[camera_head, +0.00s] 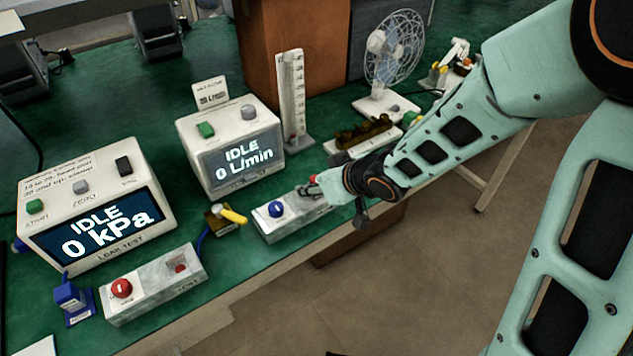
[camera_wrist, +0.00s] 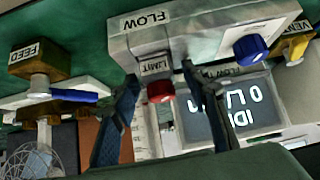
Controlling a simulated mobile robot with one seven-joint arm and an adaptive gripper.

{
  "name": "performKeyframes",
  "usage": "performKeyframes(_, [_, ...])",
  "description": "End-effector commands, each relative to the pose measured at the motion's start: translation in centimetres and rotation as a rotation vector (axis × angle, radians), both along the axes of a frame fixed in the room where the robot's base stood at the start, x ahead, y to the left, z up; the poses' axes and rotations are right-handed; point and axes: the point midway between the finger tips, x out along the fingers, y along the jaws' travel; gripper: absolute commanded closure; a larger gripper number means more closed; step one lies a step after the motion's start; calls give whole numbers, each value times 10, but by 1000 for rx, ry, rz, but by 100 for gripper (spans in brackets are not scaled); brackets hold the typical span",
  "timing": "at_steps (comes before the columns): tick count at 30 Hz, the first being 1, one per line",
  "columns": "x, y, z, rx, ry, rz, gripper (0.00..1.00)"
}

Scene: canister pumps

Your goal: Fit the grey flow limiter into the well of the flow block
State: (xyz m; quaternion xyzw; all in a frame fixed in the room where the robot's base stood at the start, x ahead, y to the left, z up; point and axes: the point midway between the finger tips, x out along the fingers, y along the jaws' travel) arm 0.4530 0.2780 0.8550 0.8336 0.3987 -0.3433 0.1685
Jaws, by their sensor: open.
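The flow block (camera_head: 290,226) is a pale grey slab with a blue knob (camera_head: 276,208), near the bench's front edge. It also shows across the top of the wrist view (camera_wrist: 205,42), marked FLOW. A grey piece marked LIMIT (camera_wrist: 154,62), with a red knob (camera_wrist: 160,91), is at the block's left part in the wrist view. It looks like the flow limiter; I cannot tell how deep it sits in the well. My gripper (camera_wrist: 160,76) is open, its two dark blue fingers on either side of this piece. In the head view my gripper (camera_head: 318,185) hides the block's right end.
The flow meter (camera_head: 232,145) reads IDLE 0 L/min behind the block. A leak tester (camera_head: 95,205) and a test block (camera_head: 152,285) with a red knob are at left. A yellow-handled valve (camera_head: 228,214) stands close to the flow block's left end. A fan (camera_head: 392,55) is farther back.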

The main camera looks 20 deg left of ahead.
Motion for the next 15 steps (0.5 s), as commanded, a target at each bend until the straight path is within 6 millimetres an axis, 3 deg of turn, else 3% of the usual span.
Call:
performKeyframes(5, [0,-1,7,0,-1,-1,58])
performKeyframes(15, [-26,-34,52,-2,-1,-4,58])
